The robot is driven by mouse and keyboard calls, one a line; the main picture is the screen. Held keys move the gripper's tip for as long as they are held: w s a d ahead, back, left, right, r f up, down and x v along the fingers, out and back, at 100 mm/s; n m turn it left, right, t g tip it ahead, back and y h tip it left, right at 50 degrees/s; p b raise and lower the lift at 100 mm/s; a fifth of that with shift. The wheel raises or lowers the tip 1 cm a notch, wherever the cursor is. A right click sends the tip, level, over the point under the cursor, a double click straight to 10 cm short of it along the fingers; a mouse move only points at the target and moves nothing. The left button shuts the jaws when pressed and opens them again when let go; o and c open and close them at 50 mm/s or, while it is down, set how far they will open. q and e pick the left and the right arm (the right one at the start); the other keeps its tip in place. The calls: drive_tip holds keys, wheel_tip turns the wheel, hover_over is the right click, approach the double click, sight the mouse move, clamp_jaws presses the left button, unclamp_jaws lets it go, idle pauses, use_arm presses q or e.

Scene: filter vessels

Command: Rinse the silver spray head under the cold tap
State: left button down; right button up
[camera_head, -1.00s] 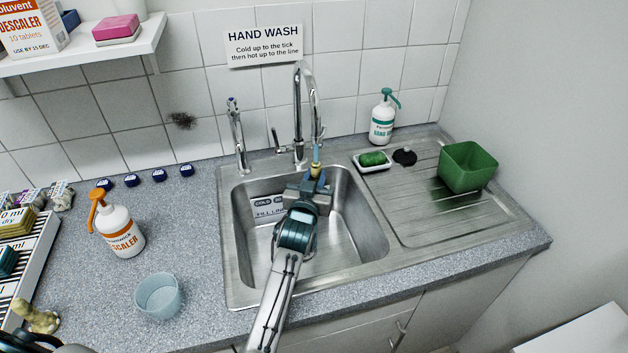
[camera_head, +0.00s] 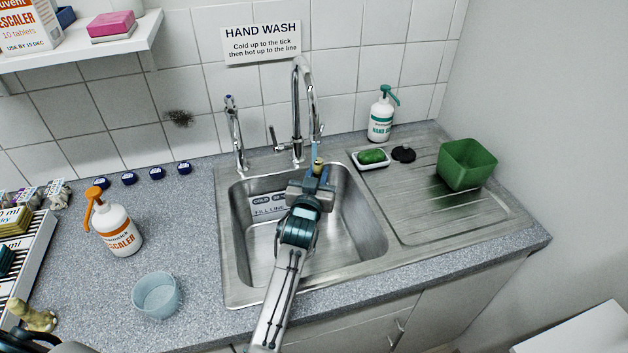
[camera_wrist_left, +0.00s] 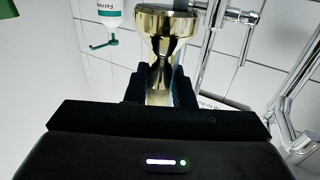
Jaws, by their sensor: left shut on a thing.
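My left gripper (camera_head: 317,175) is shut on a brass-coloured, waisted spray head (camera_head: 318,165), over the sink (camera_head: 377,235). In the left wrist view the spray head (camera_wrist_left: 165,40) looks shiny gold, not silver, with a wide rim and a narrow neck between the fingers. A thin bluish stream of water (camera_head: 316,150) falls from the spout of the tall curved tap (camera_head: 299,110) onto or right beside its top. I cannot read which tap is marked cold. My right gripper is not in view.
A slimmer tap (camera_head: 236,135) stands left of the tall one. A green tub (camera_head: 467,165), a soap dish (camera_head: 370,165) and a hand-soap bottle (camera_head: 381,120) are at right. An orange-topped descaler bottle (camera_head: 117,230) and pale blue cup (camera_head: 156,296) stand on the left counter.

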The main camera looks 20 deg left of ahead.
use_arm(q)
drive_tip(key=shift+d, duration=0.1)
idle(0.3)
drive_tip(key=shift+a, duration=0.65)
drive_tip(key=shift+d, duration=0.15)
drive_tip(key=shift+d, duration=0.5)
